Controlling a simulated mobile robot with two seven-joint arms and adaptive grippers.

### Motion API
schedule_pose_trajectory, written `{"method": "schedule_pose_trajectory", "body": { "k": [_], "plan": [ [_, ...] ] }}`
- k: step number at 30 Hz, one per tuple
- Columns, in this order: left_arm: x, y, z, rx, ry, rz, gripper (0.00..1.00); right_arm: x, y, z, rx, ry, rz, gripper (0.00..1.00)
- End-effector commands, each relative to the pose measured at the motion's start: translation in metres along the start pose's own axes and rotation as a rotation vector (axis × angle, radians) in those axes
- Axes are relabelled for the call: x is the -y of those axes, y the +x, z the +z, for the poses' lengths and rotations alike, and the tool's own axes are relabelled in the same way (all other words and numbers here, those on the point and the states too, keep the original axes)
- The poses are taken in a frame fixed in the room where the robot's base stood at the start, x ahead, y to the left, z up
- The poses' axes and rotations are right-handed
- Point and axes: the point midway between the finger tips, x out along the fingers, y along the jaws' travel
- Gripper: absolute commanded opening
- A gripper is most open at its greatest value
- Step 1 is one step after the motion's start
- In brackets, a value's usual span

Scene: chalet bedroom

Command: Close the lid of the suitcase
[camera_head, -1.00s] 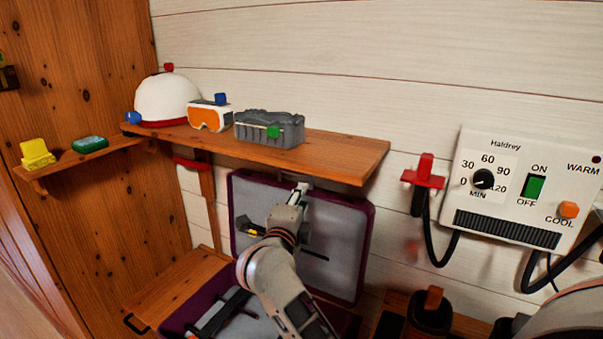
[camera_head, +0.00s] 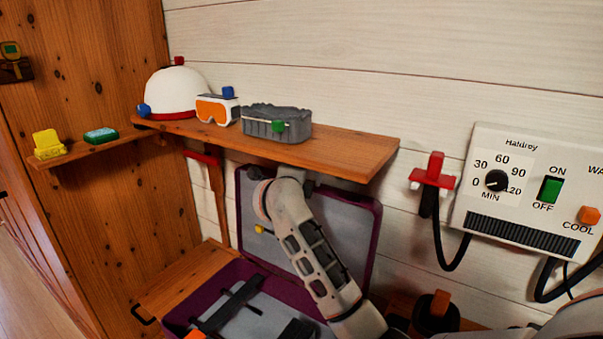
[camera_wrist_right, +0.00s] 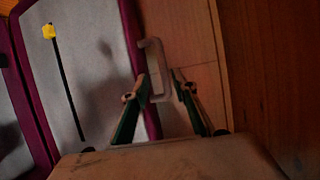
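The purple suitcase stands open below the shelf in the head view; its base (camera_head: 222,282) lies flat with dark straps inside. Its lid (camera_head: 356,232), purple-rimmed with a grey lining, stands upright near the wall. My right arm reaches across the lid to just beneath the shelf, hiding part of it. In the right wrist view my right gripper (camera_wrist_right: 160,76) has its two green-padded fingers apart, on either side of a pale handle (camera_wrist_right: 154,56) at the lid's edge (camera_wrist_right: 134,62). Whether they touch it is unclear. My left gripper is not in view.
A wooden shelf (camera_head: 355,150) juts out just above the lid, carrying a helmet (camera_head: 176,92), goggles (camera_head: 214,110) and a grey box (camera_head: 282,124). A hairdryer panel (camera_head: 522,190) and red holder (camera_head: 432,172) are on the wall to the right.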

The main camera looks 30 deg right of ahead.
Motion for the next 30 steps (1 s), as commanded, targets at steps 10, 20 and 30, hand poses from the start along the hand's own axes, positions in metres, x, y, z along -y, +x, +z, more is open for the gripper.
{"method": "schedule_pose_trajectory", "body": {
  "k": [10, 20, 30],
  "plan": [
    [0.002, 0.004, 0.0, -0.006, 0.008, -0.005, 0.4, 0.005, 0.046, 0.0, -0.002, -0.002, 0.0, 0.28],
    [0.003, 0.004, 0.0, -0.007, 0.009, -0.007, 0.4, 0.005, 0.05, 0.001, 0.0, 0.0, 0.0, 0.28],
    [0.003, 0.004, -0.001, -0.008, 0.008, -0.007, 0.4, 0.005, 0.05, 0.001, -0.001, -0.001, 0.0, 0.0]
  ]
}}
